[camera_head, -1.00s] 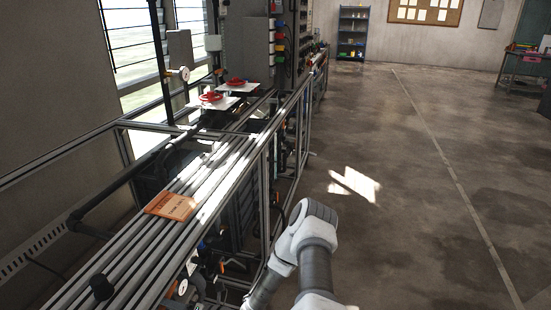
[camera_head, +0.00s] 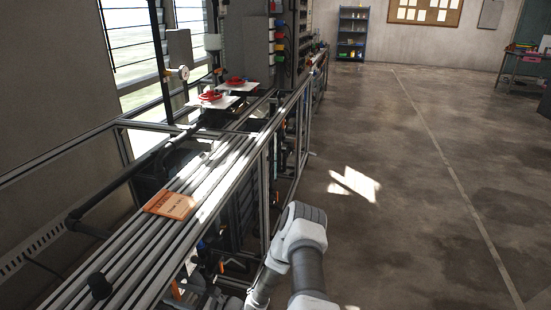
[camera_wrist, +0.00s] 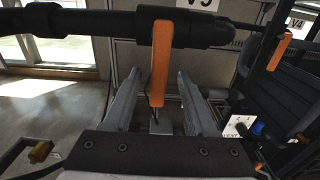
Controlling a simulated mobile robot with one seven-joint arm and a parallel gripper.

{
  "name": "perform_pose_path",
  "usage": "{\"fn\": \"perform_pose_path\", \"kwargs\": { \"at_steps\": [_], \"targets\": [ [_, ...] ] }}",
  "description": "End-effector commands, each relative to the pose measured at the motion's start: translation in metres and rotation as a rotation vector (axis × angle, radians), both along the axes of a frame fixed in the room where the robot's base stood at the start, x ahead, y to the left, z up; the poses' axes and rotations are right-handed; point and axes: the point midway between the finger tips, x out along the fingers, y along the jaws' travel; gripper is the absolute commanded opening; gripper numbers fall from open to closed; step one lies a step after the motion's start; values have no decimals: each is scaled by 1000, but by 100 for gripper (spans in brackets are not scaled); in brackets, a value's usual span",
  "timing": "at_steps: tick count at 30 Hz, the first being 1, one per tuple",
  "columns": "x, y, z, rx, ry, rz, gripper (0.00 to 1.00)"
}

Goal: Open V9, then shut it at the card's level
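The V9 label (camera_wrist: 200,3) is partly cut off at the top of the wrist view. Below it, an orange lever (camera_wrist: 160,55) hangs nearly straight down from a thick black horizontal pipe (camera_wrist: 95,25). My gripper (camera_wrist: 159,76) is open, with one grey finger on each side of the lever. Gaps show between the lever and both fingers. In the head view an orange card (camera_head: 171,204) lies on the rack's grey bars; its writing is too small to read. My fingers are not clearly visible in that view.
A second orange lever (camera_wrist: 280,51) hangs at right beside a V4 label (camera_wrist: 296,22). A VENT tag (camera_wrist: 238,126) and blue knob (camera_wrist: 258,128) are lower right. Red handwheels (camera_head: 211,95) stand on the rack. The floor (camera_head: 420,200) right of the rack is clear.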

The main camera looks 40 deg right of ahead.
Motion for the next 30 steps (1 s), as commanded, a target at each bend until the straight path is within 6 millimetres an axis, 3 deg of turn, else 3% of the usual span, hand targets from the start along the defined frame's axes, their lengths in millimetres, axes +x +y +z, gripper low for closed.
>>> {"fn": "perform_pose_path", "kwargs": {
  "at_steps": [8, 24, 30],
  "targets": [
    [-4, -1, 0, 2, 4, 2, 57],
    [-55, -35, -1, 3, 5, 2, 57],
    [-60, -37, -1, 3, 4, 3, 57]
  ]
}}
